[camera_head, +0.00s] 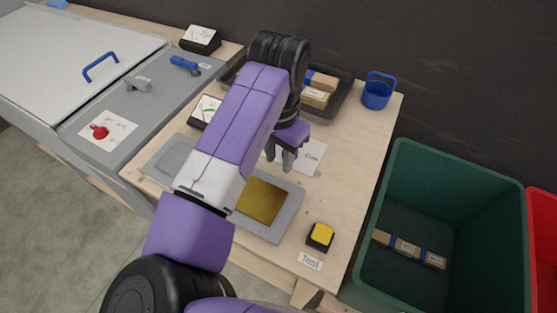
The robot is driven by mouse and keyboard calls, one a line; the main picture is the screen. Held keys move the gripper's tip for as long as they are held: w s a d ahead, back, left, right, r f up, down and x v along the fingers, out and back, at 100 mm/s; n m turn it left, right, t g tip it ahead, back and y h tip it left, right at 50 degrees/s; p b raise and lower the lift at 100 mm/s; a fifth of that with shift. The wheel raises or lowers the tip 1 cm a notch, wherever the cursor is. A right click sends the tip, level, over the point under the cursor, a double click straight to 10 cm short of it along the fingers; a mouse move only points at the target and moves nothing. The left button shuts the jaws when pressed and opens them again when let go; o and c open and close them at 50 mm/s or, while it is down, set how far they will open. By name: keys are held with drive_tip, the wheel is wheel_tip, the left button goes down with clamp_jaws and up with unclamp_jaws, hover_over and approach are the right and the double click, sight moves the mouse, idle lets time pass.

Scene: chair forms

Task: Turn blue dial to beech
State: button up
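The blue dial (185,63) sits on the grey panel at the upper left, its grip lying roughly along the panel's width. A small pale label (205,66) lies just to its right; its text is too small to read, so I cannot tell which mark is beech. My gripper (280,160) hangs over the wooden table, well to the right of and nearer than the dial, pointing down. Its fingers look apart, with nothing seen between them. My purple arm crosses the middle of the view and hides part of the table.
The grey panel also bears a grey lever (138,84) and a red dial (98,132). A white lid with a blue handle (100,66) is to their left. A black display (201,39) stands behind the blue dial. A blue cup (378,92) and green bin (440,170) are right.

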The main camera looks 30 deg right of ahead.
drive_tip(key=shift+f, duration=0.95)
drive_tip(key=shift+c, duration=0.4)
clamp_jaws()
idle(0.3)
drive_tip(key=shift+o, duration=0.4)
unclamp_jaws()
drive_tip(key=shift+r, duration=0.1)
drive_tip(key=s+a+r, duration=0.3)
drive_tip(key=a+r, duration=0.1)
drive_tip(key=r, duration=0.3)
drive_tip(key=shift+s+a+r, duration=0.15)
drive_tip(key=shift+a+r, duration=0.15)
drive_tip(key=shift+r, duration=0.1)
